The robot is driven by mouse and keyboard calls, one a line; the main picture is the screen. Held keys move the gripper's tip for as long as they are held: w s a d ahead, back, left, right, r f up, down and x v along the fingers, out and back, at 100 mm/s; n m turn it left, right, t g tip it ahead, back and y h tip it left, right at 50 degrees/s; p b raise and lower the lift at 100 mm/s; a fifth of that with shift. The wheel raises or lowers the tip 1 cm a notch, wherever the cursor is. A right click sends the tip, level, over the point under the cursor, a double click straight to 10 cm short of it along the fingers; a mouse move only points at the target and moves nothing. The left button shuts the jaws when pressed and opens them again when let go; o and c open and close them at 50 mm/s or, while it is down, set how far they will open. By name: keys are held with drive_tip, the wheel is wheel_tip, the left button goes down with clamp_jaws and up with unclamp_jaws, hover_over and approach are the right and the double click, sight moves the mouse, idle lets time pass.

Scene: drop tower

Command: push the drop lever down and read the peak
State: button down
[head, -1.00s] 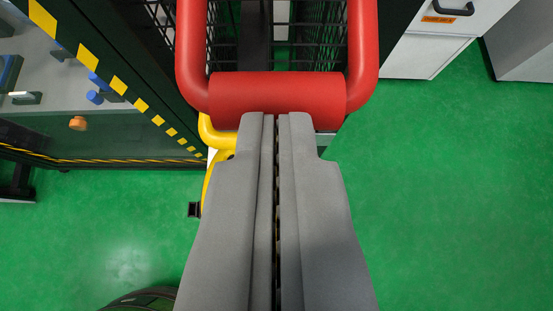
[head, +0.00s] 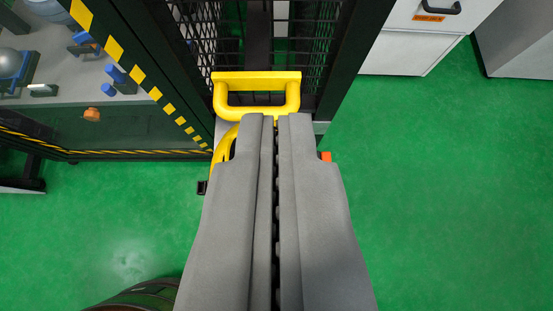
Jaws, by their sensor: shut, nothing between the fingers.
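My gripper (head: 277,117) is shut and empty, its grey fingers pointing up the picture with the tips at the lower bar of a yellow loop handle (head: 258,76). I cannot tell whether the tips touch it or only overlap it in the view. The handle is in front of a dark mesh cage of the tower (head: 314,50). A yellow curved piece (head: 221,150) runs down from it at the left of the fingers. A small orange-red bit (head: 326,156) shows at the right of the fingers; the rest of it is hidden. No peak readout is in view.
A glass-sided enclosure with yellow-black edging (head: 146,75) stands at the left, with blue parts (head: 115,74) and an orange knob (head: 92,114) there. A white cabinet (head: 412,45) is at the upper right. The green floor (head: 440,200) at the right is clear.

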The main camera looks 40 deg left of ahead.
drive_tip(key=s+d+r, duration=0.2)
drive_tip(key=s+d, duration=0.2)
drive_tip(key=s, duration=0.1)
drive_tip(key=s+a+r+m+t+h, duration=0.1)
drive_tip(key=s+a+m+t+h, duration=0.1)
drive_tip(key=s, duration=0.7)
drive_tip(key=s+a+r+m+t+h, duration=0.1)
drive_tip(key=s+a+m+t+h, duration=0.1)
drive_tip(key=s, duration=0.7)
drive_tip(key=s+a+r+m+t+h, duration=0.2)
drive_tip(key=s+a+m+t, duration=0.1)
drive_tip(key=s, duration=0.6)
drive_tip(key=shift+t, duration=0.8)
drive_tip(key=shift+s, duration=0.1)
idle(2.2)
